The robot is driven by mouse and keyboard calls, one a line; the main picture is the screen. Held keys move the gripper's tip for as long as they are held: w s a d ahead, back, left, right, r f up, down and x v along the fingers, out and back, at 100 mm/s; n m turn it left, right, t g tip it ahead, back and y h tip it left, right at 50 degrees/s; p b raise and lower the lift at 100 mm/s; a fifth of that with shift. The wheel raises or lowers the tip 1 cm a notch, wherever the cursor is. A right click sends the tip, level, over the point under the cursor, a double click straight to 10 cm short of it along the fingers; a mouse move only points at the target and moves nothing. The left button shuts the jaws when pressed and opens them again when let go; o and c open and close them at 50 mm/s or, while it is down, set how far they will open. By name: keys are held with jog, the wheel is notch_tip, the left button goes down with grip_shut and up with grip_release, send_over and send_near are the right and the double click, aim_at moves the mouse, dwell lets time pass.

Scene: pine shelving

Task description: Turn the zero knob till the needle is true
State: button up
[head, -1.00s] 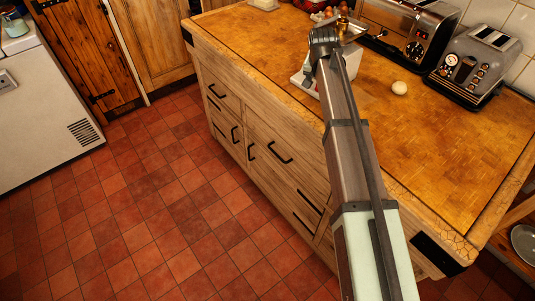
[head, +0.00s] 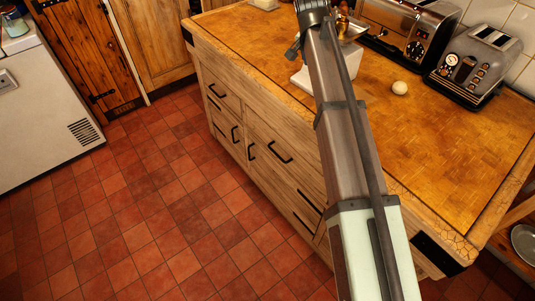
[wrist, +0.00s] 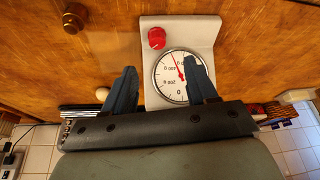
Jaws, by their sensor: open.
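The kitchen scale has a pale body (wrist: 207,32), a round white dial (wrist: 170,88) and a red zero knob (wrist: 157,38), all clear in the wrist view. The thin red needle (wrist: 178,65) points up and slightly left in that view; the small dial marks are hard to read. My gripper (wrist: 160,66) is open, with one dark finger left of the scale and the other overlapping the dial's right side. The knob lies beyond the fingertips, between them sideways, and nothing grips it.
The scale stands on a wooden worktop (head: 440,140). A cream ball (head: 399,88) lies right of it. Two toasters, one wide (head: 405,28) and one with dials (head: 473,68), stand behind at the right. The worktop's front right is clear.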

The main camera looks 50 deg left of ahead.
jog(key=s+a+f+n+g, duration=0.1)
jog(key=s+a+f+g, duration=0.25)
jog(key=s+f, duration=0.75)
jog(key=s+d+f+g, duration=0.2)
jog(key=s+f, duration=0.2)
jog(key=f, duration=0.5)
jog(key=s+d+f+n+g, duration=0.1)
jog(key=s+d+f+g, duration=0.1)
jog(key=f, duration=0.7)
jog(key=shift+s+f+n, duration=0.3)
jog(key=shift+s+f, duration=0.1)
jog(key=shift+s, duration=0.5)
jog(key=d+f+h, duration=0.5)
jog(key=d+f, duration=1.7)
jog(key=d, duration=0.2)
jog(key=d+f+m+g, duration=0.1)
jog(key=d+f, duration=0.2)
jog(key=d, duration=0.7)
jog(key=d+f+g, duration=0.1)
jog(key=d+f, duration=0.2)
jog(key=d, duration=0.8)
jog(key=d+f+m+g, duration=0.1)
jog(key=d+f, duration=0.2)
jog(key=d, duration=0.7)
jog(key=s+d+m+y, duration=0.3)
jog(key=s+d, duration=0.7)
jog(key=d, duration=0.3)
jog(key=shift+d+m+y, duration=0.2)
jog(key=shift+m+y, duration=0.1)
jog(key=shift+y, duration=0.1)
